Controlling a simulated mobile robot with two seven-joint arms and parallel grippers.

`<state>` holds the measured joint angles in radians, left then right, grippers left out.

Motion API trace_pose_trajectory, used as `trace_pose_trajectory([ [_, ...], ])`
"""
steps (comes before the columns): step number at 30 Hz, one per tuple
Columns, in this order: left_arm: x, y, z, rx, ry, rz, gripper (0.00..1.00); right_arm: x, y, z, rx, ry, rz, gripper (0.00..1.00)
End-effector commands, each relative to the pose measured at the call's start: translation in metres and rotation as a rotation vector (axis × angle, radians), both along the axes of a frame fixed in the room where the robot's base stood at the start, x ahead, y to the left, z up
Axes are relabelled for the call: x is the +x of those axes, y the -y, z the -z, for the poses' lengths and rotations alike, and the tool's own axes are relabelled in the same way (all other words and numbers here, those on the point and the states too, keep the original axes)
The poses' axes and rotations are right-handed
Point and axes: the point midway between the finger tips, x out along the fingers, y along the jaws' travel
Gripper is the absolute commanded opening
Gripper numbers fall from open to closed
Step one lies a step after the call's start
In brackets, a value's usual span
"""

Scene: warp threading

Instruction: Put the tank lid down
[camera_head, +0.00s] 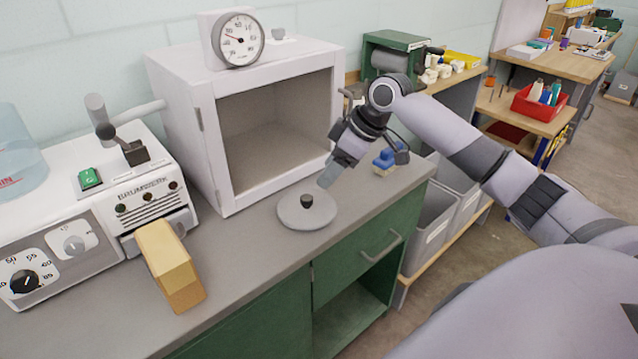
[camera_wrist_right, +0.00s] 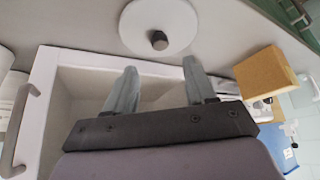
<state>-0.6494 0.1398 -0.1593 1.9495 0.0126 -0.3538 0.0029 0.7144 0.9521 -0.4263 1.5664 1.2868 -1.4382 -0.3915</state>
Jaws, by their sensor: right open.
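The tank lid, a round light grey disc (camera_head: 291,218) with a black knob (camera_head: 306,201), lies flat on the grey counter in front of the open white cabinet. It also shows at the top of the wrist view (camera_wrist_right: 181,22). My right gripper (camera_head: 326,181) is open and empty, just beyond the lid on its right side in the head view. In the wrist view its two fingers (camera_wrist_right: 160,70) are spread apart, with the lid and knob clear of them. My left gripper is not in view.
The white cabinet (camera_head: 180,115) with a dial gauge (camera_head: 238,40) stands behind the lid. A white control machine (camera_head: 70,225), a yellow block (camera_head: 172,265) and a clear blue vessel (camera_head: 15,160) are at the left. The counter's front edge is close to the lid.

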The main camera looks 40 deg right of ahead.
Motion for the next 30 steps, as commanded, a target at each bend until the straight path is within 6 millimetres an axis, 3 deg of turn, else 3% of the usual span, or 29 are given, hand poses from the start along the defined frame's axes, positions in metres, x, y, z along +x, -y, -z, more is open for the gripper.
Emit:
trace_pose_trajectory([
  [3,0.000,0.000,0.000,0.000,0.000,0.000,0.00,-0.006,0.006,-0.016,0.000,0.001,0.000,0.55],
  [8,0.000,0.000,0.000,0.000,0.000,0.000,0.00,-0.011,0.008,-0.024,0.001,-0.001,0.000,0.55],
  [30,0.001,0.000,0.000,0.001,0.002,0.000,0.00,-0.011,0.009,-0.025,0.001,-0.001,0.000,0.55],
])
